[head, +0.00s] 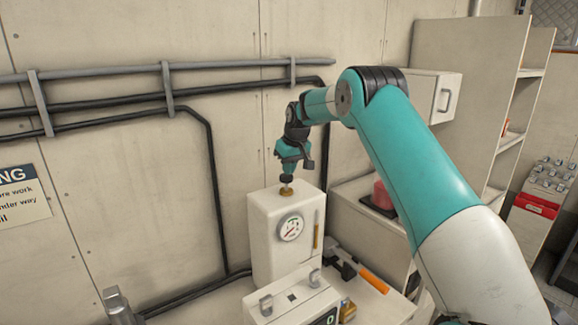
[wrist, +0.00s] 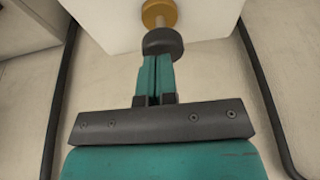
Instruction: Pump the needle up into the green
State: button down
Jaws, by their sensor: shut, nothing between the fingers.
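A white pump box (head: 275,255) stands against the wall, with a round gauge (head: 291,227) on its front. The gauge has a pale dial with coloured marks; the needle's reading is too small to tell. A plunger with a dark round knob (wrist: 163,42) and a brass collar (wrist: 158,13) stands on the box's top; the collar also shows in the head view (head: 286,191). My gripper (wrist: 157,62) is shut and empty, its fingertips right at the knob. In the head view my gripper (head: 288,174) points down over the plunger. I cannot tell whether it presses the knob.
A lower white unit (head: 292,299) with latches stands in front of the box. An orange-handled tool (head: 373,280) lies on the counter to the right. Dark pipes (head: 215,185) run along the wall at left. A shelf cabinet (head: 480,90) stands at right.

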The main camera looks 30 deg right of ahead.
notch_tip(320, 180, down, 4)
jog(key=shift+r+b, duration=0.25)
jog(key=shift+b, duration=0.9)
jog(key=shift+r+p, duration=0.55)
notch_tip(320, 180, up, 3)
jog(key=shift+p, duration=1.15)
jog(key=b+v, duration=0.3)
jog(key=v, duration=0.7)
jog(key=shift+b, duration=0.35)
jog(key=shift+s, duration=0.1)
